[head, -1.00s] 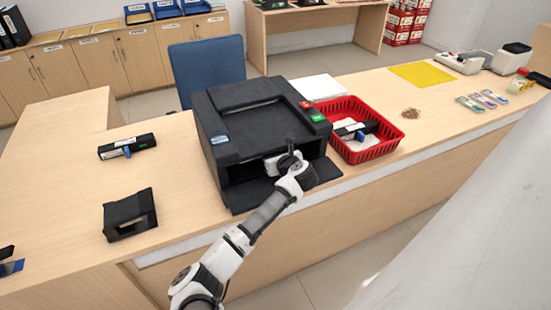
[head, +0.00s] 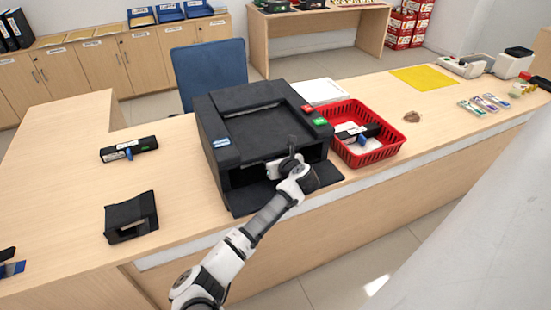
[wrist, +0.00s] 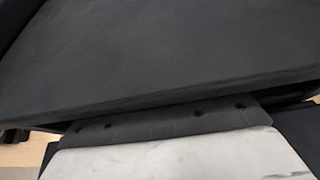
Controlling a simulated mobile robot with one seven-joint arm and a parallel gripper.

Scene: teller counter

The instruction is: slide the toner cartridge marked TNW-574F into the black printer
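The black printer (head: 265,135) stands on the counter with its front flap (head: 255,198) folded down. The wrist view shows the printer's dark casing (wrist: 160,50) very close, above the pale gripper body. A black cartridge with a blue tab (head: 128,148) lies on the counter left of the printer. Another black cartridge (head: 372,130) lies in the red basket. Their labels are too small to read, so I cannot tell which is TNW-574F.
The red basket (head: 392,143) stands right beside the printer, with a white tray (head: 318,90) behind it. A black open-fronted holder (head: 131,217) stands at the left front. A blue chair (head: 208,75) is behind the counter.

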